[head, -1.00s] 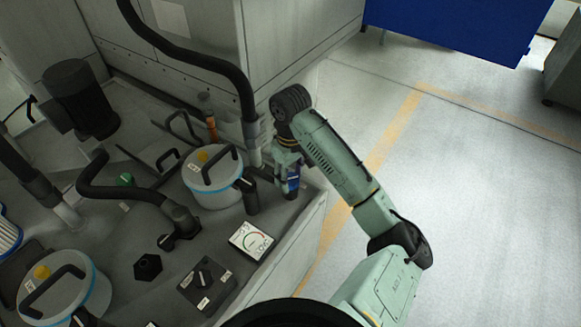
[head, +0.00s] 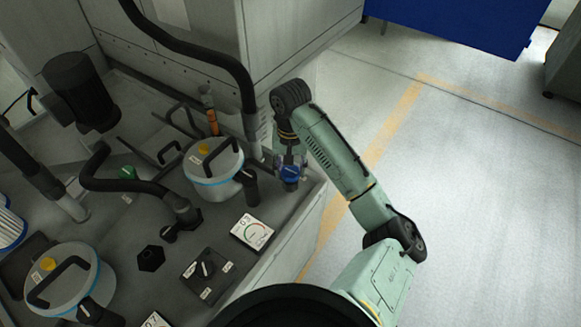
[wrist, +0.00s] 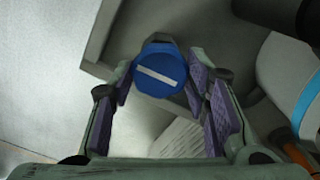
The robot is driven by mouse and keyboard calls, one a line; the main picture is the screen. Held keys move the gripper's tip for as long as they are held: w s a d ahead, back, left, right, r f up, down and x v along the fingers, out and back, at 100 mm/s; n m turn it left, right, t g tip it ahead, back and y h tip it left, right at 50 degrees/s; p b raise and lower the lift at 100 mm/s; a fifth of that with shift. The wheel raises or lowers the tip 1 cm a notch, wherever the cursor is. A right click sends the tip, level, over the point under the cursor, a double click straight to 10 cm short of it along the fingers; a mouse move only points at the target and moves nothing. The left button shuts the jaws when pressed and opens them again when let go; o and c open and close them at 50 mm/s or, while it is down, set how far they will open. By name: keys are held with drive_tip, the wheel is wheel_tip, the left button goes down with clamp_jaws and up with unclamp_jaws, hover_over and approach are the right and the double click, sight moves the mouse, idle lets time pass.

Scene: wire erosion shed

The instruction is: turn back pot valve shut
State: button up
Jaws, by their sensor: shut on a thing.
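The valve has a round blue knob with a white bar across it. In the head view the blue knob (head: 290,173) shows small at the machine's right edge, right of the back pot (head: 222,166), a pale lidded pot with a blue band. My gripper (wrist: 163,80) is shut on the knob from above; in the head view my gripper (head: 290,160) partly hides it.
A front pot (head: 60,296) stands at lower left. A thick black hose (head: 195,58) hangs close to my wrist. Open floor (head: 470,200) lies to the right.

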sight(291, 171)
drive_tip(key=shift+m, duration=0.5)
drive_tip(key=o, duration=1.2)
drive_tip(key=shift+c, duration=0.2)
wheel_tip(291, 171, up, 12)
idle(0.3)
